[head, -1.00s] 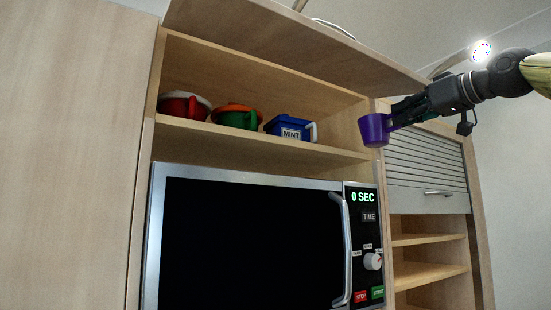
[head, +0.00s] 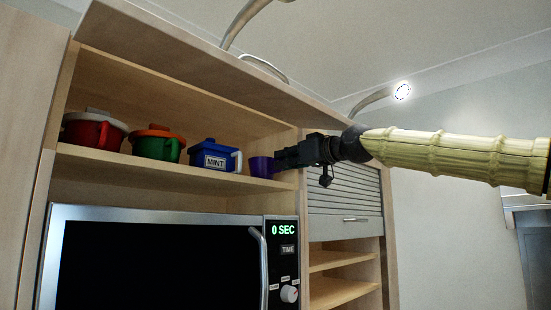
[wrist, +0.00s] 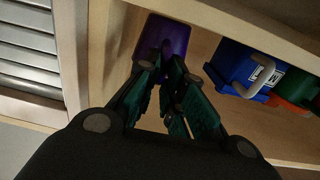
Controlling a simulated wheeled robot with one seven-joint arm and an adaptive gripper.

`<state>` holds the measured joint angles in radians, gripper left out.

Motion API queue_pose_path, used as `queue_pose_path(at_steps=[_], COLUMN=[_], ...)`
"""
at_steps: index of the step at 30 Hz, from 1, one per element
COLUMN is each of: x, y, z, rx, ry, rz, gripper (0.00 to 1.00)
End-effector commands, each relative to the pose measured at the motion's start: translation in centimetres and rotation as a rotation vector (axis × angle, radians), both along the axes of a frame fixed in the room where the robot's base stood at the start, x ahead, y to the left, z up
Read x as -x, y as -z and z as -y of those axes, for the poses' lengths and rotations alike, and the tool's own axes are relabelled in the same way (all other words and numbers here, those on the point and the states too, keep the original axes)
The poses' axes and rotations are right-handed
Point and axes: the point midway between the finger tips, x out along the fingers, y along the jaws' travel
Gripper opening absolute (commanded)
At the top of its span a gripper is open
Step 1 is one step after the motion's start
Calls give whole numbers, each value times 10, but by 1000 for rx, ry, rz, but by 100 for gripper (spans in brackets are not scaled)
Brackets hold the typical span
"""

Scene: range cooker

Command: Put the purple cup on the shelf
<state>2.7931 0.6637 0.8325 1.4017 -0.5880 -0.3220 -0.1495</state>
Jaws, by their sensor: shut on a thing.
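The purple cup (head: 262,166) is at the right end of the open shelf (head: 200,177), just right of the blue MINT container (head: 216,156). My gripper (head: 280,160) reaches in from the right and is shut on the cup. In the wrist view the cup (wrist: 163,38) is beyond the fingertips (wrist: 163,62), inside the cabinet. The fingers hide part of it. I cannot tell whether the cup's base touches the shelf board.
A red pot (head: 92,131) and a green pot with an orange lid (head: 157,144) stand further left on the shelf. The cabinet's raised door (head: 200,45) is above. A microwave (head: 150,260) is below, and a roller shutter (head: 345,192) is to the right.

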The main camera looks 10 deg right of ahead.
Motion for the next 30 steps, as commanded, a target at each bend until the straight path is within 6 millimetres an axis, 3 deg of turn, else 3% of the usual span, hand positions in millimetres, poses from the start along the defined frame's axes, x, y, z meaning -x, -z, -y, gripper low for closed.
queue_pose_path(at_steps=[5,12,29,30], x=[-7,-37,-34,-34], y=[-2,-3,5,4], z=[-4,-22,-21,-21], rx=[-1,1,-1,-1], ry=[1,1,2,2], rz=[1,-1,2,1], gripper=[0,0,0,17])
